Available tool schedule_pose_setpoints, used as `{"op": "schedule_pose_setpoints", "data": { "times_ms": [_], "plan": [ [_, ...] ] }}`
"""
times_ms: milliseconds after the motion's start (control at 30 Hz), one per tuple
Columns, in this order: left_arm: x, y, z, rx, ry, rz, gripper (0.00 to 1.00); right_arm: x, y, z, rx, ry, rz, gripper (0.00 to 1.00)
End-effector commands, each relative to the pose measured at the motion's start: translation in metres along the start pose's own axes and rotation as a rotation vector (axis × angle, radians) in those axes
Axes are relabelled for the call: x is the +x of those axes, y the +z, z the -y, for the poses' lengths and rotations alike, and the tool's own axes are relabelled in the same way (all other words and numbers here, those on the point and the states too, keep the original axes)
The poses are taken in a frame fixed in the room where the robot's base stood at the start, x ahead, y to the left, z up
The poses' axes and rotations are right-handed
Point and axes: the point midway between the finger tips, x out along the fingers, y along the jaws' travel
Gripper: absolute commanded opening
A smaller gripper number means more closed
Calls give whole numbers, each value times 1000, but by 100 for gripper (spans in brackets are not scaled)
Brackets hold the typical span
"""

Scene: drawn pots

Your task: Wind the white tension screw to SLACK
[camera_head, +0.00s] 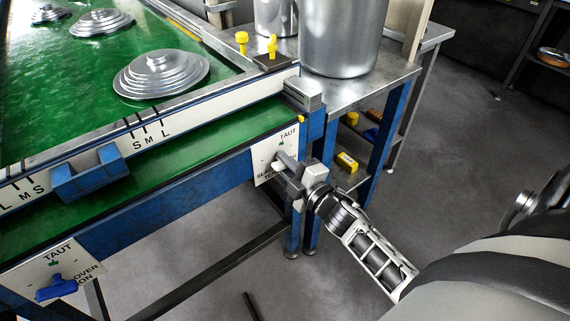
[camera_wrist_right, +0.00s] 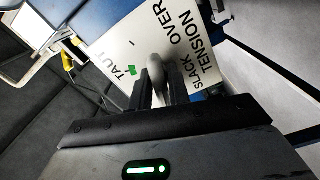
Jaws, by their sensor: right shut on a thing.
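The white tension screw (camera_wrist_right: 155,72) sits on a white plate (camera_head: 262,170) at the right end of the blue frame. The plate reads TAUT, SLACK and OVER TENSION, with a small green mark by TAUT. My right gripper (camera_head: 288,169) is shut on the screw; in the right wrist view the two fingers (camera_wrist_right: 159,90) stand on either side of it. The fingers hide much of the screw in the head view, and I cannot tell exactly which mark it points to. My left gripper is not in view.
A blue screw (camera_head: 56,288) sits on a similar plate (camera_head: 30,274) at lower left. A blue slider (camera_head: 90,178) sits on the S M L rail. Stepped metal discs (camera_head: 162,74) lie on the green bed. A metal pot (camera_head: 340,38) stands on the side table.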

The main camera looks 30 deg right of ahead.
Motion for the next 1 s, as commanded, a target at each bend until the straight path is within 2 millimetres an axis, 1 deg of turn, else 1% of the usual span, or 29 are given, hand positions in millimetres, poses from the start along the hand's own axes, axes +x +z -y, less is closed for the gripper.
{"op": "schedule_pose_setpoints", "data": {
  "times_ms": [333, 367, 400, 667, 767, 867, 967, 1000],
  "plan": [
    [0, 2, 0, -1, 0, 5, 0, 0, -1, 0, -1, 0, -2, 0],
    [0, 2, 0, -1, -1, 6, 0, 0, -1, 0, 0, 0, -2, 24],
    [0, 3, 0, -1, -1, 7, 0, 0, -1, 0, 0, 0, -2, 35],
    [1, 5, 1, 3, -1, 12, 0, 0, 0, 0, 0, 0, -1, 35],
    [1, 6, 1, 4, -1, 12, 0, -4, 0, 1, 0, -2, 0, 35],
    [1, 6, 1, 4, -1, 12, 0, -16, 0, 2, 1, -2, 0, 35],
    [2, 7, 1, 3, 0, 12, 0, -35, 0, 2, 1, -4, 0, 35],
    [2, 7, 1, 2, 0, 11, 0, -45, 0, 3, 2, -4, 1, 35]
  ]
}}
